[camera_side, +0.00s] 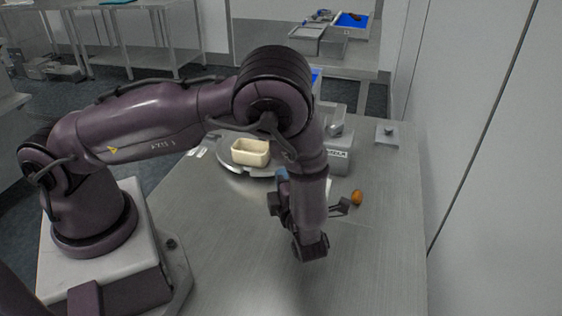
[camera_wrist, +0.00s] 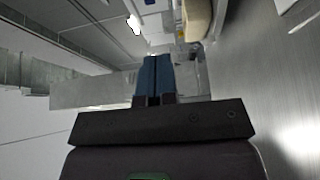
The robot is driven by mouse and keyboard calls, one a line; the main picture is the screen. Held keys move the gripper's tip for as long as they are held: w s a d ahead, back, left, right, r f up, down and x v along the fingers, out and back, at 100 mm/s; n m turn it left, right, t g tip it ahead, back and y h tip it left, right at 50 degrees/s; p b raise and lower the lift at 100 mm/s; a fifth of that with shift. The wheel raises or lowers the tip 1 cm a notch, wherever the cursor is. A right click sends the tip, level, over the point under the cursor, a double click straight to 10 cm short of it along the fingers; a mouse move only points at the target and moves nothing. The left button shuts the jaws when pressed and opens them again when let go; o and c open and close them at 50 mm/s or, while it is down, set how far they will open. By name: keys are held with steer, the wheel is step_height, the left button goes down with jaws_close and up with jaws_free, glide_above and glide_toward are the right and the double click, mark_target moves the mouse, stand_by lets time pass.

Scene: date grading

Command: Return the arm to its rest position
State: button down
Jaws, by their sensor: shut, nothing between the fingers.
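My arm is bent over the steel table (camera_side: 375,265), with its wrist low above the table's middle. My gripper (camera_side: 282,174) points towards the back of the table and is partly hidden behind my forearm. In the wrist view, the two blue fingers (camera_wrist: 155,78) lie side by side, shut with nothing between them. A cream container (camera_side: 250,152) stands on a round metal plate (camera_side: 236,167) to the left of my gripper. It also shows in part at the top of the wrist view (camera_wrist: 197,18). A brown date (camera_side: 357,197) lies on the table, right of my forearm and apart from it.
A grey box with lettering (camera_side: 340,160) stands behind my forearm. A small metal block with a knob (camera_side: 387,135) sits at the back right. A wall (camera_side: 480,150) runs along the right side. The front right of the table is clear.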

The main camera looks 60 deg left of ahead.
steer(key=s+d+r+n+g+h, duration=0.1)
steer(key=s+r+n+g+h, duration=0.3)
steer(key=n, duration=0.7)
steer(key=s+d+r+n+g+h, duration=0.2)
steer(key=s+n+g+h, duration=0.25)
steer(key=n, duration=0.75)
steer(key=s+r+n+t+h, duration=0.3)
steer(key=r+n+t+h, duration=0.1)
steer(key=r+n, duration=0.4)
steer(key=s+a+r+n+t+h, duration=0.1)
steer(key=s+r+n+t+h, duration=0.2)
steer(key=r+n+t+h, duration=0.2)
step_height(320, 180, up, 6)
steer(key=n, duration=0.3)
steer(key=shift+s+a+r, duration=0.2)
steer(key=shift+s+a, duration=0.05)
